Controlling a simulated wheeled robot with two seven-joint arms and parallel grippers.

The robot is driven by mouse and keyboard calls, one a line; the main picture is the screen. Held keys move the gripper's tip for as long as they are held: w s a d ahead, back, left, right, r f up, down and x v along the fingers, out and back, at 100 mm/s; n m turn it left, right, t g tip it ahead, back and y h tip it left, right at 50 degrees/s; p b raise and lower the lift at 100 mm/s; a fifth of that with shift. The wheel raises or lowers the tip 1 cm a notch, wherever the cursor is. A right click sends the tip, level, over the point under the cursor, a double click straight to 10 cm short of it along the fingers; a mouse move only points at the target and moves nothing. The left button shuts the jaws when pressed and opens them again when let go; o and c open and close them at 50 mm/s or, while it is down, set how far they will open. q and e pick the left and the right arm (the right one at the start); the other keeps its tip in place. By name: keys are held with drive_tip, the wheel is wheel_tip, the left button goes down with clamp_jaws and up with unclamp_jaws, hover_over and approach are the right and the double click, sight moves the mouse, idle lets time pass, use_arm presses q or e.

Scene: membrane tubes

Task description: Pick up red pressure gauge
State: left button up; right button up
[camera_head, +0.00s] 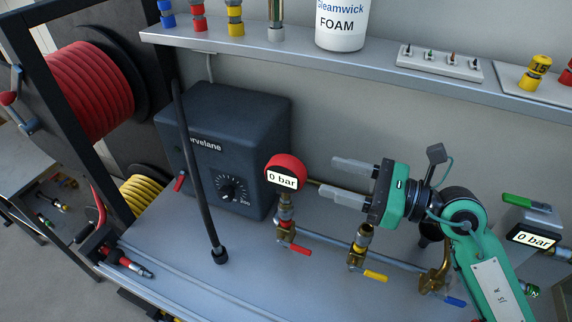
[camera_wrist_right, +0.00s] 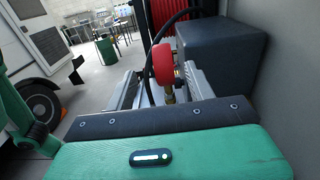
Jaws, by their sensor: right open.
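The red pressure gauge (camera_head: 286,166) has a round red casing and a display reading "0 bar". It stands upright on a brass fitting above a valve with a red handle. It also shows in the right wrist view (camera_wrist_right: 163,64), between or just beyond the fingers. My right gripper (camera_head: 336,179) is open, its two grey fingers pointing left at the gauge. In the head view the fingertips are just to the right of the gauge, apart from it. In the right wrist view the fingers (camera_wrist_right: 160,88) flank the gauge's lower part. My left gripper is not in view.
A dark box with a dial (camera_head: 225,150) stands behind and left of the gauge. A black rod (camera_head: 196,170) leans before it. A yellow-handled valve (camera_head: 362,245) is below my right gripper. A shelf (camera_head: 300,55) with a foam tub (camera_head: 342,25) runs above. A second gauge (camera_head: 532,238) is at right.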

sight(299, 166)
drive_tip(key=p+x, duration=0.1)
drive_tip(key=x, duration=0.3)
drive_tip(key=shift+w+a, duration=0.15)
drive_tip(key=shift+w, duration=0.1)
drive_tip(key=shift+a+p, duration=0.3)
drive_tip(key=shift+a, duration=0.05)
drive_tip(key=shift+w+a, duration=0.15)
drive_tip(key=shift+a, duration=0.05)
drive_tip(key=p+x, duration=0.3)
drive_tip(key=x, duration=0.1)
drive_tip(key=shift+w, duration=0.1)
drive_tip(key=shift+w+a+f, duration=0.1)
drive_tip(key=shift+a, duration=0.3)
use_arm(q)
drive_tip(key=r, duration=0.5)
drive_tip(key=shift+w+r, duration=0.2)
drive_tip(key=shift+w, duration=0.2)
use_arm(e)
drive_tip(key=shift+d, duration=0.1)
